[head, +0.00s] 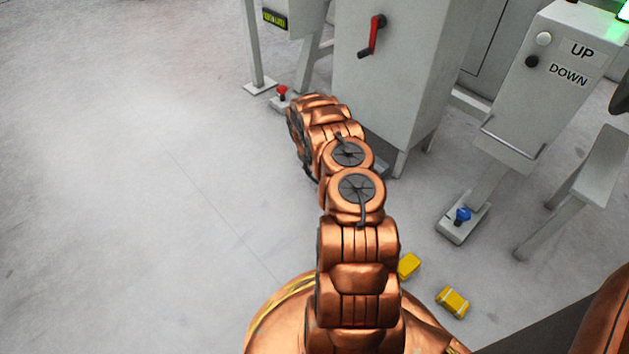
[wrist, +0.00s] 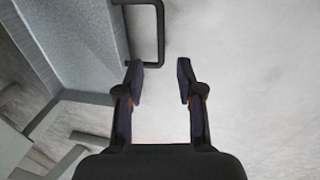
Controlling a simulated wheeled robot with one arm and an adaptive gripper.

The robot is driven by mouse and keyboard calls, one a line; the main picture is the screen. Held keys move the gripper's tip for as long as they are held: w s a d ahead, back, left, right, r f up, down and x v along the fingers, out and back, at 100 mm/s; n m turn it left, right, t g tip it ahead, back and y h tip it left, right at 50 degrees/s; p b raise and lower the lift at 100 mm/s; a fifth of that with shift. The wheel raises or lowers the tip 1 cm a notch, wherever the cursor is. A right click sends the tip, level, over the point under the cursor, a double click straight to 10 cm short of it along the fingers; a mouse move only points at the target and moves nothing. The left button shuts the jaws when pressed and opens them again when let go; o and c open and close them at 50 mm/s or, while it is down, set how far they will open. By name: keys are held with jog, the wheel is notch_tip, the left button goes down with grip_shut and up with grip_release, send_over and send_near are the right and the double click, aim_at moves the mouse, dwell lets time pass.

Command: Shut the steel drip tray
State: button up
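The steel drip tray (wrist: 85,45) shows in the wrist view at upper left as a blue-grey metal box. A dark bar handle (wrist: 161,35) sticks out from its right side. My gripper (wrist: 160,80) is open, with nothing between its fingers. The fingers point toward the handle; in the picture its near end lies just above the left fingertip. I cannot tell that they touch. In the head view my arm hides the gripper and most of the tray; a small dark grey part, likely the tray, shows at the cabinet's foot (head: 381,165).
A grey cabinet (head: 392,75) with a red crank (head: 374,36) stands ahead. Yellow blocks (head: 453,301) lie on the floor near my base. The floor at left is clear.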

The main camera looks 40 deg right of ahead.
jog(key=shift+d+f+b, duration=0.2)
jog(key=shift+f+b, duration=0.3)
jog(key=shift+f, duration=0.75)
jog(key=shift+d+f+b, duration=0.25)
jog(key=shift+f+b, duration=0.2)
jog(key=shift+f, duration=0.75)
jog(key=shift+d+f+b, duration=0.2)
jog(key=shift+f+b, duration=0.3)
jog(key=shift+f, duration=0.75)
grip_shut()
